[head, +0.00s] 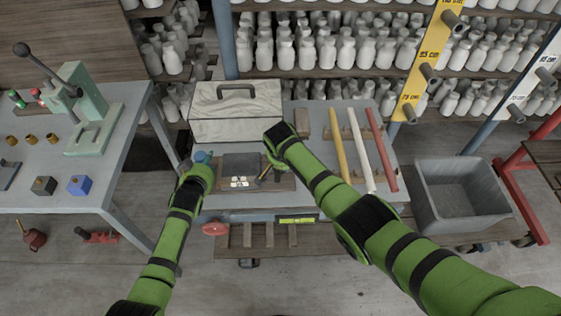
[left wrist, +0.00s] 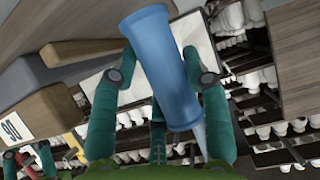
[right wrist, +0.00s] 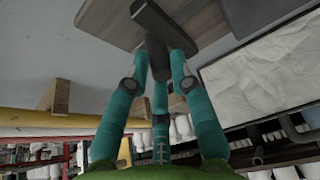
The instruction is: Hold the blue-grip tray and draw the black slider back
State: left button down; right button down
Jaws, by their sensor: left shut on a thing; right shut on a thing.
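The brown tray (head: 284,184) lies on the grey cart in the head view, with a dark grey square patch and small white pieces on it. Its blue grip (head: 202,156) is at the left edge. My left gripper (head: 201,167) is closed around this grip; the grip (left wrist: 165,70) shows between the fingers in the left wrist view. My right gripper (head: 272,160) is at the tray's right side. In the right wrist view its fingers are shut on the dark upright of the black slider (right wrist: 165,24). In the head view the slider is mostly hidden by my gripper.
A pale case (head: 236,115) with a dark handle stands behind the tray. Yellow, white and red rods (head: 381,150) lie to the right. A grey bin (head: 462,192) stands right of the cart. A bench (head: 110,120) with a green press is at left. Shelves of white bottles are behind.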

pick_arm(q)
jog(key=shift+s+f, duration=0.25)
jog(key=shift+f, duration=0.2)
pick_arm(e)
jog(key=c, duration=1.1)
grip_release()
jog(key=shift+w+d, duration=0.15)
jog(key=shift+d, duration=0.05)
pick_arm(q)
jog(key=shift+a, duration=0.1)
pick_arm(e)
jog(key=v, duration=1.2)
pick_arm(q)
jog(key=c, duration=0.5)
grip_release()
jog(key=shift+w+r, duration=0.1)
jog(key=shift+c, duration=0.2)
pick_arm(e)
jog(key=shift+a, duration=0.1)
pick_arm(q)
jog(key=shift+w, duration=0.1)
